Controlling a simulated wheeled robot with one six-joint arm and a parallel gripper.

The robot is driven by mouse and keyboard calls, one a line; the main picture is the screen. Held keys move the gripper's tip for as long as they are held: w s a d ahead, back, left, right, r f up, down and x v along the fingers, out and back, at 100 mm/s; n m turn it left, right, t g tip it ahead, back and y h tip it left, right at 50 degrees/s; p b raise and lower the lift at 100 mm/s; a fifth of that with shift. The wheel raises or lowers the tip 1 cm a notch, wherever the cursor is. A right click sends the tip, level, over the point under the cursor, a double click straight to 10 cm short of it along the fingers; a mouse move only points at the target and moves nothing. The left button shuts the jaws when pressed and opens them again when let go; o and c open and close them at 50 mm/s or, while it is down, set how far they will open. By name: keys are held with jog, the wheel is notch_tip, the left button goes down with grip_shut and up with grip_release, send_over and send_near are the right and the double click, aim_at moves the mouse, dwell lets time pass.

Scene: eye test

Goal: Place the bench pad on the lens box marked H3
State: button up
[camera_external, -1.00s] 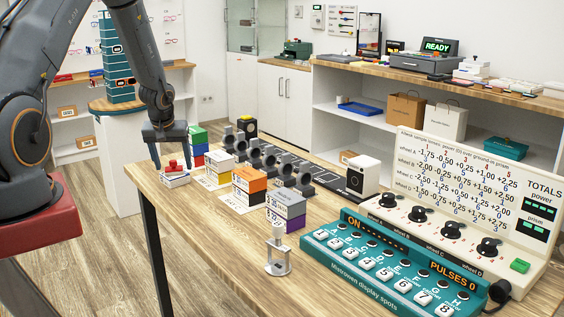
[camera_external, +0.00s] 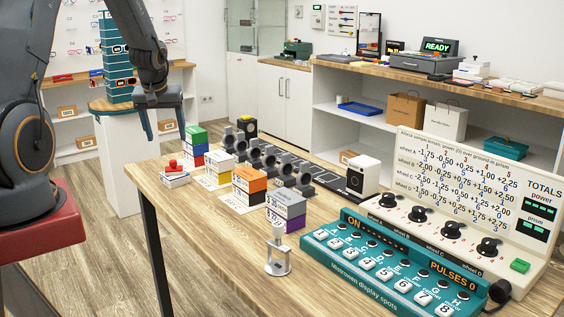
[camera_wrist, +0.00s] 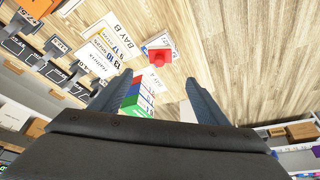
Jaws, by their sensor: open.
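A small white block with a red knob (camera_external: 173,178) sits at the table's left end; it may be the bench pad, but I cannot read any name on it. It also shows in the wrist view (camera_wrist: 156,57). Stacked lens boxes stand in a row: green, blue and red (camera_external: 195,146), white (camera_external: 219,166), orange (camera_external: 250,184), grey and purple (camera_external: 286,210). I cannot make out an H3 mark. My gripper (camera_external: 165,136) is open and empty, raised above and apart from the red-knobbed block. In the wrist view its fingers (camera_wrist: 159,77) spread beside the green-topped stack.
A teal button console (camera_external: 390,270) and a white wheel panel (camera_external: 470,200) fill the table's right side. Grey lens holders (camera_external: 268,163) and a white device (camera_external: 363,177) stand behind the boxes. A small metal stand (camera_external: 277,258) is in front. The table's front left is clear.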

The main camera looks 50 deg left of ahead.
jog(key=shift+d, duration=0.1)
jog(key=w+d+m+h, duration=0.2)
jog(key=d+m, duration=0.3)
jog(key=d, duration=1.8)
jog(key=s+d+m+g+h, duration=0.1)
jog(key=s+d+m, duration=0.2)
jog(key=d, duration=0.7)
jog(key=s+d+m, duration=0.3)
jog(key=s+d, duration=0.4)
jog(key=d, duration=0.3)
jog(key=shift+s+d+r+g+h, duration=0.2)
jog(key=shift+d+r+g+h, duration=0.15)
jog(key=shift+d+g+h, duration=0.05)
